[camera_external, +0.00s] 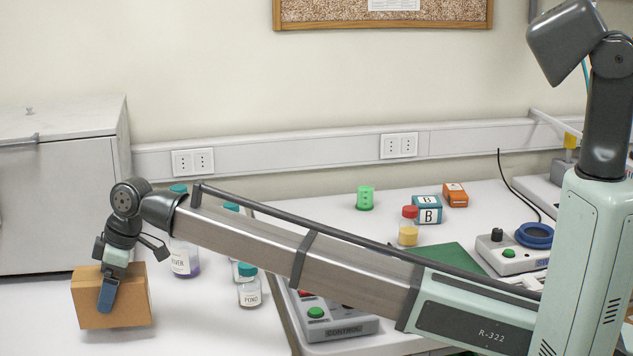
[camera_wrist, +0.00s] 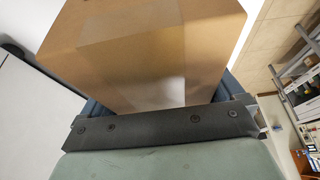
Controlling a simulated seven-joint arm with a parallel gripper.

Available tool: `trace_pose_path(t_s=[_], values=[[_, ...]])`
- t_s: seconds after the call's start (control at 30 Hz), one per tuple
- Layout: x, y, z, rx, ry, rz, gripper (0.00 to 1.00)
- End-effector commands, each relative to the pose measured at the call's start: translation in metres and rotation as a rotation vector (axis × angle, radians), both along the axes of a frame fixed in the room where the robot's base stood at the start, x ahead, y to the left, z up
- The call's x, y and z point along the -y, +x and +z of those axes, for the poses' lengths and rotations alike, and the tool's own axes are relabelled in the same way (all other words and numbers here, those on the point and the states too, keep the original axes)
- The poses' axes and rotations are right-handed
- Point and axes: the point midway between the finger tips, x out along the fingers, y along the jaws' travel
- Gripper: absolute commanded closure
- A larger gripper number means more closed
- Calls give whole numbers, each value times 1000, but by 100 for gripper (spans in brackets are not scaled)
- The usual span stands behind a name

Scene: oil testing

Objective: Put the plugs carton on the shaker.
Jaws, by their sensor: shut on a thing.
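A brown cardboard carton (camera_external: 135,297) is held in my gripper (camera_external: 107,290) at the far left, at the table's left part. No label on it can be read, so I cannot tell from its face that it is the plugs carton. My gripper is shut on it, with a blue finger across its near side. In the wrist view the carton (camera_wrist: 150,50) fills the middle, between the blue fingers. Whether it touches the table is unclear. I cannot make out the shaker for certain; my arm covers part of the table.
Bottles with teal caps, one marked POND (camera_external: 249,290), stand right of the carton. A grey control box (camera_external: 340,328) is partly behind my arm. A white cabinet (camera_external: 60,190) is at left.

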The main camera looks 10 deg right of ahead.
Motion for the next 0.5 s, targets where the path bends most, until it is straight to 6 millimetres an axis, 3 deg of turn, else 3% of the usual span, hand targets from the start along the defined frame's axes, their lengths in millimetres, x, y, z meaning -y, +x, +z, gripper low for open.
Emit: trace_pose_path(t_s=[0.3,0.5], values=[[1,0,-32,0,0,0,43],[0,0,-37,1,2,0,43]])
